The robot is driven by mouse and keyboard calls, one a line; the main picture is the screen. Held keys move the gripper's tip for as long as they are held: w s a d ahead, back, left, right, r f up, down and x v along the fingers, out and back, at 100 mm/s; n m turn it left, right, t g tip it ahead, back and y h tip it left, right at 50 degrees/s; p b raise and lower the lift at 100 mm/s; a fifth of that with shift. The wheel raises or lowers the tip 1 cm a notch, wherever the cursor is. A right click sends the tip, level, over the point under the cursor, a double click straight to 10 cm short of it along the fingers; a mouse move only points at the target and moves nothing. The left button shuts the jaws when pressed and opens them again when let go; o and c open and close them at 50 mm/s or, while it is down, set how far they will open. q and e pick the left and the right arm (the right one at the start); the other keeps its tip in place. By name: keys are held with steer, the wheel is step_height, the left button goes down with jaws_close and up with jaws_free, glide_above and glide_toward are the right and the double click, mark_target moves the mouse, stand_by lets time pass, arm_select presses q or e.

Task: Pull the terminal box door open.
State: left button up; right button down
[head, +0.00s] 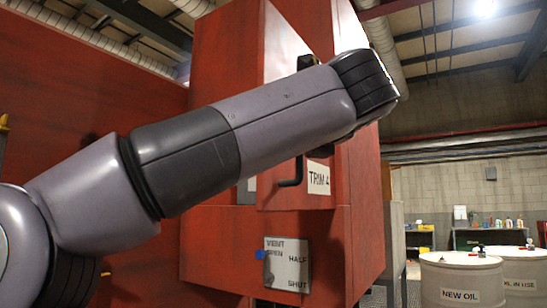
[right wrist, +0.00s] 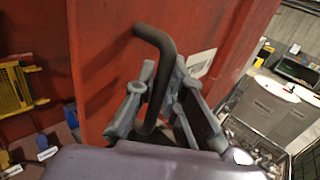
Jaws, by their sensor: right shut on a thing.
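The terminal box (head: 215,235) is a tall red cabinet in the middle of the head view. Its red door (head: 345,185) carries a white "TRIM 4" label (head: 318,177). A black bar handle (head: 291,182) shows below the arm that crosses the door; its middle is hidden there. My left gripper is in neither view.
White drums (head: 461,277) stand at the right, one marked "NEW OIL". Shelves with bottles (head: 490,232) line the back wall.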

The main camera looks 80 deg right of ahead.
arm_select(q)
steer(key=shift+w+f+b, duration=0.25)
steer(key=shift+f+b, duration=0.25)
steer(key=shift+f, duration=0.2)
arm_select(e)
steer(key=s, duration=0.3)
steer(key=shift+s+a+r, duration=0.2)
steer(key=shift+s, duration=0.1)
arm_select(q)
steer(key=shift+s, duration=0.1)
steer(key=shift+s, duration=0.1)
arm_select(e)
steer(key=c, duration=1.7)
jaws_free()
steer(key=shift+f, duration=0.1)
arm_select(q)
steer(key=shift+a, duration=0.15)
arm_select(e)
steer(key=shift+o, duration=0.2)
steer(key=v, duration=1.2)
steer(key=shift+w, duration=0.1)
